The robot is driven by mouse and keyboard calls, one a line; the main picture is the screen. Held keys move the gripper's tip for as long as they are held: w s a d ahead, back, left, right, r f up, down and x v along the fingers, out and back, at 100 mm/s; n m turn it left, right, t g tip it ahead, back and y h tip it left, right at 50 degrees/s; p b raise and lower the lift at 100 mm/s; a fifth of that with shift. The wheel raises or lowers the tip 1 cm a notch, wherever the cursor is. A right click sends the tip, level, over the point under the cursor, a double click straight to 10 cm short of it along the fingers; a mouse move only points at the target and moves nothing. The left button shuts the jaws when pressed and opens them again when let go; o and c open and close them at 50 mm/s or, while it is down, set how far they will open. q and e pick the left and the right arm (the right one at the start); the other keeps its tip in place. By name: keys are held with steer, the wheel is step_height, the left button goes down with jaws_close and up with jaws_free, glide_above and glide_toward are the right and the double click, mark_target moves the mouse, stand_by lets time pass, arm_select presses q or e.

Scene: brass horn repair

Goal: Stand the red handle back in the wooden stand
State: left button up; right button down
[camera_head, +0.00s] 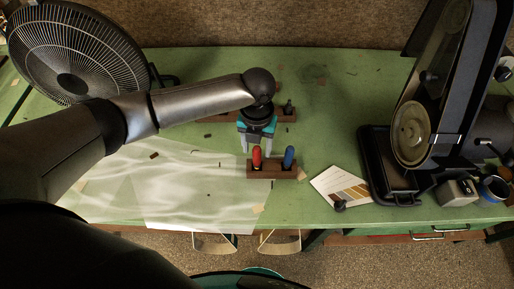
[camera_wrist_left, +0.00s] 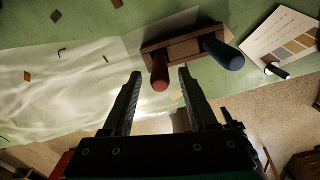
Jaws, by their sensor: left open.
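The red handle (camera_head: 257,157) is upright at the left end of the small dark wooden stand (camera_head: 273,172). A blue handle (camera_head: 289,155) is upright at its right end. In the left wrist view the red handle (camera_wrist_left: 160,76) appears between my open fingers, beyond their tips, with the blue handle (camera_wrist_left: 222,54) to the right on the wooden stand (camera_wrist_left: 184,50). My left gripper (camera_head: 257,147) is open and empty, just behind and above the red handle. The handle's lower end is hidden in the stand. My right gripper is out of view.
A second wooden block (camera_head: 285,116) is partly hidden behind my gripper. A colour card (camera_head: 341,186) lies right of the stand, beside a large black machine (camera_head: 424,120). A fan (camera_head: 75,50) stands at the back left. A translucent sheet (camera_head: 170,190) covers the bench's left front.

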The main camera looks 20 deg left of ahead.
arm_select(q)
step_height(320, 180, up, 11)
steer(key=shift+f, duration=0.2)
stand_by(0.6)
